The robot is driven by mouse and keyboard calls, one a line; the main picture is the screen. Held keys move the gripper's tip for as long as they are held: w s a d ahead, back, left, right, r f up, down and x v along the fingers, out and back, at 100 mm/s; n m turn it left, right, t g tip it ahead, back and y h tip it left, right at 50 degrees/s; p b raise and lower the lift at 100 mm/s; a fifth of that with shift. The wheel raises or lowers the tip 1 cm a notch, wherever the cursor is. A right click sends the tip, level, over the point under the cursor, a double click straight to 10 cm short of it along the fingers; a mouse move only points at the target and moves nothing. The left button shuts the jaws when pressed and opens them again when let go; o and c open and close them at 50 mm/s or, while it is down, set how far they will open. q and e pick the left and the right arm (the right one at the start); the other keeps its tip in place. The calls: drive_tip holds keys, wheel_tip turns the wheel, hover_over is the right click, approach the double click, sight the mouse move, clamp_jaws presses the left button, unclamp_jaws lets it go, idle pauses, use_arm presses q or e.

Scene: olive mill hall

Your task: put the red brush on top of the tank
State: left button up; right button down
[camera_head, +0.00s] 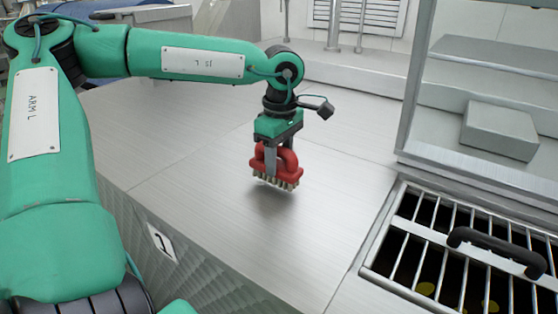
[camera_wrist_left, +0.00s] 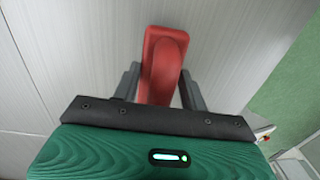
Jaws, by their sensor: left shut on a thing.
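The red brush (camera_head: 284,176) has a looped red handle and pale bristles that point down. My left gripper (camera_head: 276,157) is shut on its handle, and the brush hangs upright over the flat metal tank top (camera_head: 190,170). A shadow lies on the metal below the bristles; whether they touch the surface I cannot tell, though a small gap seems to show. In the left wrist view, the red brush (camera_wrist_left: 162,65) sits between the two grey fingers of my left gripper (camera_wrist_left: 160,85). My right gripper is not in view.
A barred metal grate (camera_head: 400,255) with a black handle (camera_head: 495,250) lies at the lower right. A glazed metal cabinet with a grey box (camera_head: 500,130) stands at the right. The metal top around the brush is clear. A plate marked 1 (camera_head: 161,242) is on the front side.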

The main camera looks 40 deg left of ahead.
use_arm(q)
drive_tip(key=shift+f, duration=0.9)
drive_tip(key=shift+f, duration=0.2)
drive_tip(key=o, duration=1)
drive_tip(key=shift+c, duration=0.2)
drive_tip(key=shift+r, duration=0.1)
